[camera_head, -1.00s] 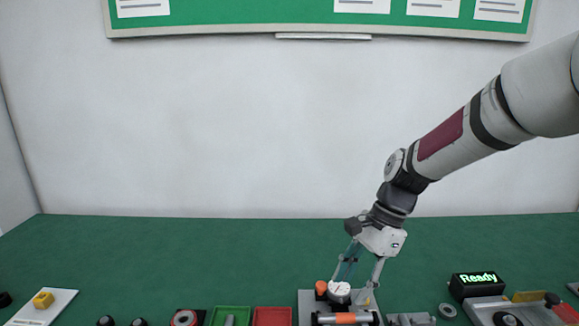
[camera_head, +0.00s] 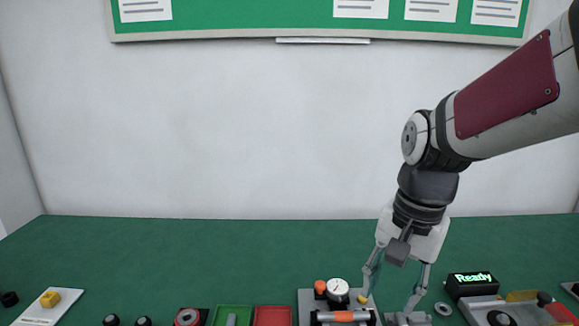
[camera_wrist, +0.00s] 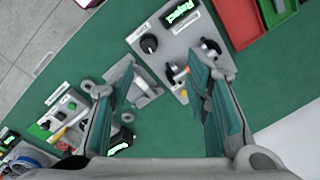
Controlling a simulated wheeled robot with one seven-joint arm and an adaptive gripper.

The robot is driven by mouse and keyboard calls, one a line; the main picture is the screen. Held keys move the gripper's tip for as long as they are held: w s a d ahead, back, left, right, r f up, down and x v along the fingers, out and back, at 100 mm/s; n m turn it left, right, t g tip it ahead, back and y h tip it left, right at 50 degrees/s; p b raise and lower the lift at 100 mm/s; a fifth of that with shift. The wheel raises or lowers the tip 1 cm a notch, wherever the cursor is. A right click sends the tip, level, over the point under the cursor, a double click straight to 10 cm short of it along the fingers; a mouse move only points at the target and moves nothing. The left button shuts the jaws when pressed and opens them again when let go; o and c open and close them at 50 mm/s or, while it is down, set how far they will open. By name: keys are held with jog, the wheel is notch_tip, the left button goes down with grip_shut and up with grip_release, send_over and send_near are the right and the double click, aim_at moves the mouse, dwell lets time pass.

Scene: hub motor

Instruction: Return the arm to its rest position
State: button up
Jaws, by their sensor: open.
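My gripper (camera_head: 390,296) hangs fingers-down over the right-centre of the green bench in the head view. Its two teal-lined fingers are spread apart with nothing between them. In the wrist view my gripper (camera_wrist: 165,85) is also open and empty, above the bench and its fixtures. How high the fingertips are above the bench is hard to tell.
A black display reading "Ready" (camera_head: 472,284) stands right of my gripper, with a grey ring (camera_head: 443,309) nearby. A green tray (camera_head: 232,310) and a red tray (camera_head: 272,315) lie left of the gauge fixture. The back of the bench is clear.

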jog(key=s+d+r+n+t+p, duration=0.1)
jog(key=s+r+n, duration=0.1)
jog(key=s, duration=0.5)
jog(key=s+d+r+n+t, duration=0.2)
jog(key=s+r+n, duration=0.1)
jog(key=s+n, duration=0.2)
jog(key=s, duration=0.2)
jog(key=shift+s+d+r+n+t+h+p, duration=0.25)
jog(key=shift+s+r+n+t+h+p, duration=0.05)
jog(key=shift+s+h+p, duration=0.1)
dwell(0.4)
